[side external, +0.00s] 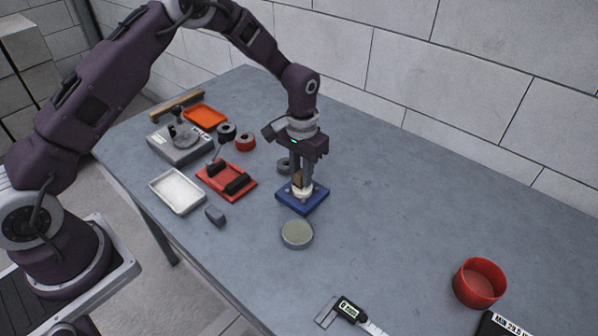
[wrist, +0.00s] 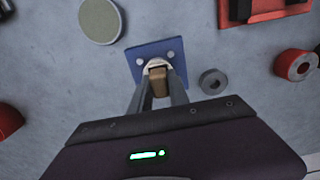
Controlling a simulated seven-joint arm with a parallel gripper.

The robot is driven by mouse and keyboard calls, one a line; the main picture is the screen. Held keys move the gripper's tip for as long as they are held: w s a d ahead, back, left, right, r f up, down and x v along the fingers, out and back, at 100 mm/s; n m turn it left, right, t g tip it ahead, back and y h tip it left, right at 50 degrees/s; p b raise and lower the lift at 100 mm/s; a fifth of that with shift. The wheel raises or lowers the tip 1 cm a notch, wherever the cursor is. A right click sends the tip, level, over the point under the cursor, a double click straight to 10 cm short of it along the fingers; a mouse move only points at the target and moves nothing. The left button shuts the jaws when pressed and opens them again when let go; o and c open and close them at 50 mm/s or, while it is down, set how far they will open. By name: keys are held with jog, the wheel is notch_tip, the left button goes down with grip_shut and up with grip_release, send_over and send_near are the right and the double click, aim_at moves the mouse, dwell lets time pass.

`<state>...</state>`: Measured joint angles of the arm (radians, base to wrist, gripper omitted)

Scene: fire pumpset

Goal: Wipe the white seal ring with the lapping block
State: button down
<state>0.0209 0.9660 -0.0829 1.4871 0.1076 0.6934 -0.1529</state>
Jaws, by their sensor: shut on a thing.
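My gripper (side external: 299,178) points down over a blue square plate (side external: 315,201) and is shut on a small tan-brown block, apparently the lapping block. In the wrist view the block (wrist: 158,82) sits between the fingers of my gripper (wrist: 157,76). The white seal ring (side external: 300,194) is on the blue plate, right below the block; in the wrist view its pale rim shows around the fingertips. The block's lower end is at or just above the ring; I cannot tell whether they touch. The fingers hide part of the ring.
A round green-topped disc (side external: 297,234) lies just in front of the plate, and a grey ring (wrist: 213,81) lies beside it. A red cradle (side external: 227,181), white tray (side external: 178,191) and small grey block (side external: 215,215) are left. A red cup (side external: 480,283) and caliper (side external: 348,311) are right.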

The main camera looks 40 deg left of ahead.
jog(key=shift+w+d, duration=0.25)
jog(key=shift+d, duration=0.3)
jog(key=shift+w+d, duration=0.2)
jog(key=shift+d, duration=0.35)
notch_tip(320, 180, up, 8)
